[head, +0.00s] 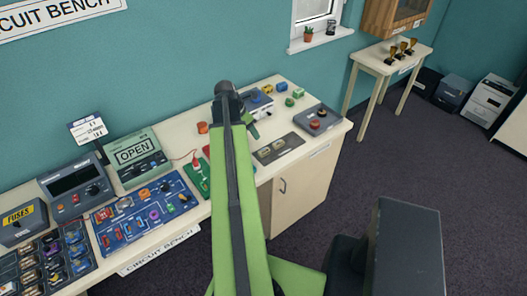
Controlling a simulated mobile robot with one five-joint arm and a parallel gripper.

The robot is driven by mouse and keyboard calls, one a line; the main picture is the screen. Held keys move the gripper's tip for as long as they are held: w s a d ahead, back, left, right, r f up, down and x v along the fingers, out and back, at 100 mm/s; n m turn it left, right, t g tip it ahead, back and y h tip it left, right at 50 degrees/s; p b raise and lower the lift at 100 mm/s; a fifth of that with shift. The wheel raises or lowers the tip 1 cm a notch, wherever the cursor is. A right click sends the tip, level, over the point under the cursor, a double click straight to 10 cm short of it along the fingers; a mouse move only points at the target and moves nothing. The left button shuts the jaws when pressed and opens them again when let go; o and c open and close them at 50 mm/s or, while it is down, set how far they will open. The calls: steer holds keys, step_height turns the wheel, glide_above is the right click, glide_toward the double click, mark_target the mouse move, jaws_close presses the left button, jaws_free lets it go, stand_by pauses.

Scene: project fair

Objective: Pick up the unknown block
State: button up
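My green arm reaches up over the circuit bench (315,158). Its dark end joint is over the back part of the bench top. My gripper (251,127) shows only as a small dark and green part just right of the arm; its fingertips are mostly hidden, so I cannot tell if it is open. A red-orange piece (202,127) lies left of the arm. No readable label shows which block is the unknown one.
A side table (376,64) holds trophies.

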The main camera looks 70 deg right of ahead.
steer(key=b, duration=1.1)
glide_above(263, 151)
steer(key=w+a, duration=0.1)
steer(key=a, duration=0.1)
steer(key=f, duration=1.1)
steer(key=shift+a+f, duration=0.15)
steer(key=shift+a, duration=0.05)
steer(key=shift+d+f+b, duration=0.15)
steer(key=shift+f+b, duration=0.05)
steer(key=shift+b, duration=0.1)
steer(key=shift+r, duration=0.1)
steer(key=b+x, duration=0.4)
steer(key=x, duration=0.1)
steer(key=shift+d+b, duration=0.15)
steer(key=shift+b, duration=0.15)
steer(key=shift+c, duration=0.2)
jaws_close()
